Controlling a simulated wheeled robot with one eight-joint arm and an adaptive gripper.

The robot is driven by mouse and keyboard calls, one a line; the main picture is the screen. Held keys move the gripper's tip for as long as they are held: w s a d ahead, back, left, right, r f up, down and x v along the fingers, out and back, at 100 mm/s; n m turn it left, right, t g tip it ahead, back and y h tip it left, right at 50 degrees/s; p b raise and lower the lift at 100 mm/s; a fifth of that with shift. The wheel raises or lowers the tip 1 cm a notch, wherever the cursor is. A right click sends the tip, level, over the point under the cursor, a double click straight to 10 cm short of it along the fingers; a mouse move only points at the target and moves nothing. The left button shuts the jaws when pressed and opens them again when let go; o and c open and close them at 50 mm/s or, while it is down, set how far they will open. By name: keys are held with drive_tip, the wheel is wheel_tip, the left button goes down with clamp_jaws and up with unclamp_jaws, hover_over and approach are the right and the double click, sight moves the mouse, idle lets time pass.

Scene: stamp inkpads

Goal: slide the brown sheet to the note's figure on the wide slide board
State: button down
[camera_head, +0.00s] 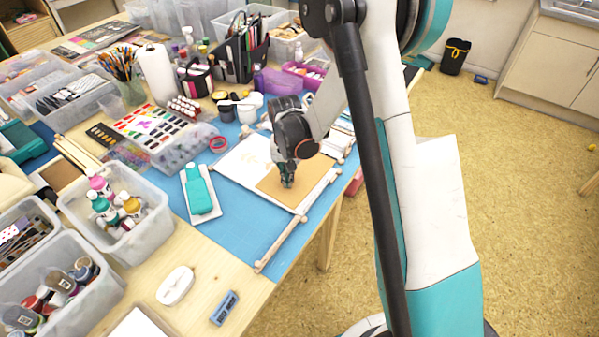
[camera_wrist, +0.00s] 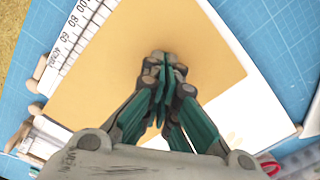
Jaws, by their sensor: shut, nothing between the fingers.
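The brown sheet (camera_head: 283,186) lies on the wide slide board (camera_head: 238,160), whose bare part is white. It covers the board's front right part in the head view. My gripper (camera_head: 287,184) is shut and empty, pointing down with its fingertips at the sheet. In the wrist view the fingertips (camera_wrist: 163,66) are over the brown sheet (camera_wrist: 190,35), near its middle; I cannot tell whether they touch it. A white scale (camera_wrist: 68,48) with printed numbers, 100, 80 and 60 among them, runs along one side of the board. I cannot make out the note or its figure.
The board lies on a blue cutting mat (camera_head: 250,225) near the table's right edge. A teal-topped item (camera_head: 199,192) and a red tape ring (camera_head: 218,144) lie to its left. A wooden stick (camera_head: 281,244) lies in front. Bins and art supplies crowd the left and back.

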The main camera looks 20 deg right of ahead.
sight(312, 186)
drive_tip(key=shift+d, duration=0.1)
drive_tip(key=shift+s+d, duration=0.5)
drive_tip(key=shift+d, duration=0.25)
drive_tip(key=shift+d, duration=0.1)
drive_tip(key=shift+s+d+b, duration=0.4)
drive_tip(key=shift+s+d, duration=0.1)
drive_tip(key=shift+d, duration=0.25)
drive_tip(key=shift+s+d, duration=0.1)
drive_tip(key=shift+d, duration=0.05)
drive_tip(key=shift+s+d, duration=0.35)
drive_tip(key=shift+d, duration=0.3)
drive_tip(key=shift+s+d, duration=0.1)
drive_tip(key=shift+d, duration=0.05)
idle(0.4)
drive_tip(key=shift+s+d+f+b, duration=0.1)
drive_tip(key=shift+s+d+b, duration=0.2)
drive_tip(key=shift+d+b, duration=0.1)
drive_tip(key=shift+s+d, duration=0.1)
drive_tip(key=shift+d, duration=0.05)
